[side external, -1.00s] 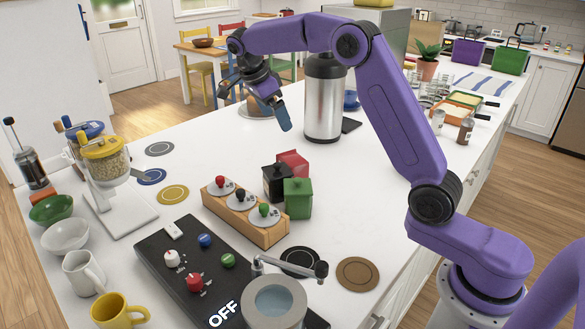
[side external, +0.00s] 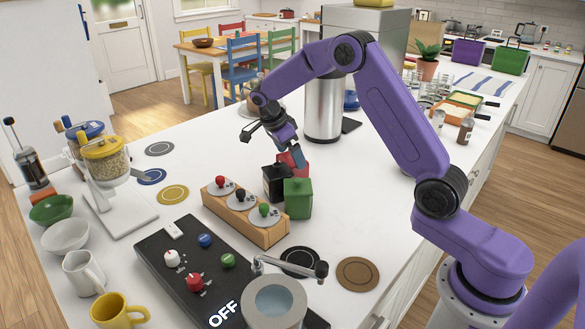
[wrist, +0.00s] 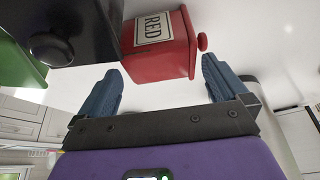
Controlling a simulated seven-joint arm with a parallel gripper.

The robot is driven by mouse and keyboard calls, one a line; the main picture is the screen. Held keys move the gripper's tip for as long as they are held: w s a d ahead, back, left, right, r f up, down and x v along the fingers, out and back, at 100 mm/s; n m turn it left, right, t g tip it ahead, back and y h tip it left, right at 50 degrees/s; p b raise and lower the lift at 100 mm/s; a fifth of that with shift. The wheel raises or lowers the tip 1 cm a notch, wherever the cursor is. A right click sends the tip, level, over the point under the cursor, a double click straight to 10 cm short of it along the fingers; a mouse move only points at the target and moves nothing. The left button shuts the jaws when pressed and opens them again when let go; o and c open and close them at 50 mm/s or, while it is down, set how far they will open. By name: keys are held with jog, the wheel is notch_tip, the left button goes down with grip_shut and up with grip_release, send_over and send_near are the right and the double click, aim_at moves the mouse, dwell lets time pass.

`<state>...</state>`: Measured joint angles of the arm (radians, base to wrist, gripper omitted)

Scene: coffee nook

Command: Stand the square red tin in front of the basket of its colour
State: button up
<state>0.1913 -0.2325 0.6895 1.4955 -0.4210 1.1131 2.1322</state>
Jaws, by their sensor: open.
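The square red tin (side external: 303,164) stands on the white counter, partly hidden behind the black tin (side external: 274,184) and green tin (side external: 298,199) in the side view. In the wrist view the red tin (wrist: 168,55) shows a "RED" label and a red knob. My gripper (side external: 297,153) is open and close to the red tin, overlapping it in the side view. In the wrist view the fingers (wrist: 163,80) are apart, with the tin just beyond the gap and nothing held. I cannot make out a red basket.
A wooden rack with knobs (side external: 243,216) stands in front of the tins. A steel dispenser (side external: 323,105) stands behind them. Purple (side external: 467,52) and green (side external: 510,60) boxes stand at the far right. The counter right of the tins is clear.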

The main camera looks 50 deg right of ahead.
jog(key=shift+d+f, duration=0.25)
jog(key=shift+f, duration=0.4)
jog(key=c, duration=1.1)
jog(key=shift+o, duration=0.2)
jog(key=shift+r, duration=0.9)
jog(key=s+a+r+n+t+y, duration=0.1)
jog(key=s+r+n+t+y, duration=0.2)
jog(key=n, duration=1.5)
jog(key=s+r+t, duration=0.2)
jog(key=s+r, duration=0.3)
jog(key=s, duration=0.3)
jog(key=shift+a+r+t, duration=0.25)
jog(key=shift+a+t, duration=0.05)
